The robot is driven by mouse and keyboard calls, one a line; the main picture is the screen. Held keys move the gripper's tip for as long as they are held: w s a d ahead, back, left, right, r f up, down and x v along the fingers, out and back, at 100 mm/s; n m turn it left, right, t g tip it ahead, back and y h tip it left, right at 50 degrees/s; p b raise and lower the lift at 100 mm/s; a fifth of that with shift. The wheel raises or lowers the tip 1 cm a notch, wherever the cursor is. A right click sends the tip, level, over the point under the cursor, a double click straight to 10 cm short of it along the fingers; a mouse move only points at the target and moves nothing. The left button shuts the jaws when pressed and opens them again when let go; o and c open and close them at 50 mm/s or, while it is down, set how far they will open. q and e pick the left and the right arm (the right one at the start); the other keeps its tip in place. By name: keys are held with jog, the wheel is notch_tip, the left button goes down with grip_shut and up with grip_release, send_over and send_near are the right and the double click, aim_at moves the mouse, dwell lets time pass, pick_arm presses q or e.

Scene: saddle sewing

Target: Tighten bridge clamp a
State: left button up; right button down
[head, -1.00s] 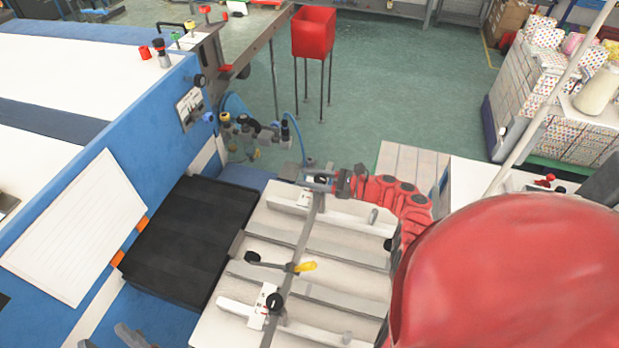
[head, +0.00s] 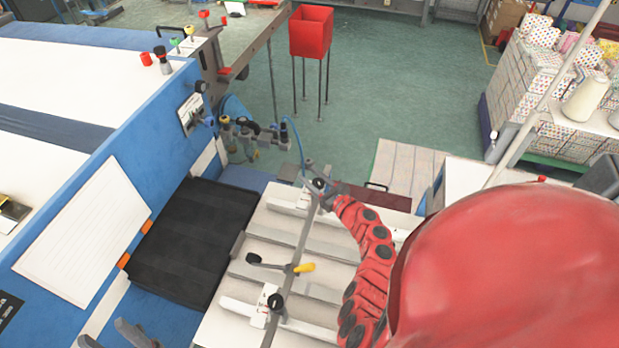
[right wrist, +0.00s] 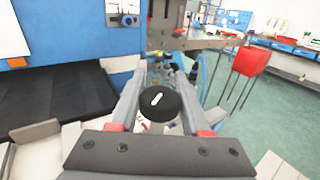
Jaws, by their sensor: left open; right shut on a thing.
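A long grey bar (head: 299,240) runs across the pale slatted bed. A clamp with a black knob (head: 318,184) stands at its far end, and another clamp with a black knob (head: 275,301) at its near end. I cannot read which is clamp a. My right gripper (head: 319,185) is shut on the far knob; in the right wrist view the knob (right wrist: 158,101), with a white mark on top, sits between the fingers. My left gripper (head: 112,336) is open and empty at the bottom left edge, apart from the clamps.
A black pad (head: 185,240) and blue machine body (head: 150,135) lie to the left. A red bin (head: 311,33) stands behind on clear green floor.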

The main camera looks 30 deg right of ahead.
jog(key=m+h, duration=0.1)
jog(key=h, duration=0.1)
jog(key=m+h, duration=0.1)
jog(key=h, duration=0.1)
jog(key=shift+d+f+m+b, duration=0.15)
jog(key=shift+d+m+b, duration=0.15)
jog(key=shift+b, duration=0.1)
jog(key=shift+m+h, duration=0.3)
jog(key=shift+h, duration=0.3)
jog(key=shift+s+d+m+g+h+b, duration=0.15)
jog(key=shift+m+h+b, duration=0.25)
jog(key=shift+h, duration=0.25)
jog(key=shift+w+d+m+g+h+b, duration=0.15)
jog(key=shift+m+h+b, duration=0.2)
jog(key=shift+h, duration=0.3)
jog(key=shift+s, duration=0.1)
jog(key=shift+c, duration=1.9)
grip_release()
jog(key=shift+d, duration=0.1)
jog(key=b+v, duration=0.5)
jog(key=v, duration=1.2)
jog(key=shift+s, duration=0.15)
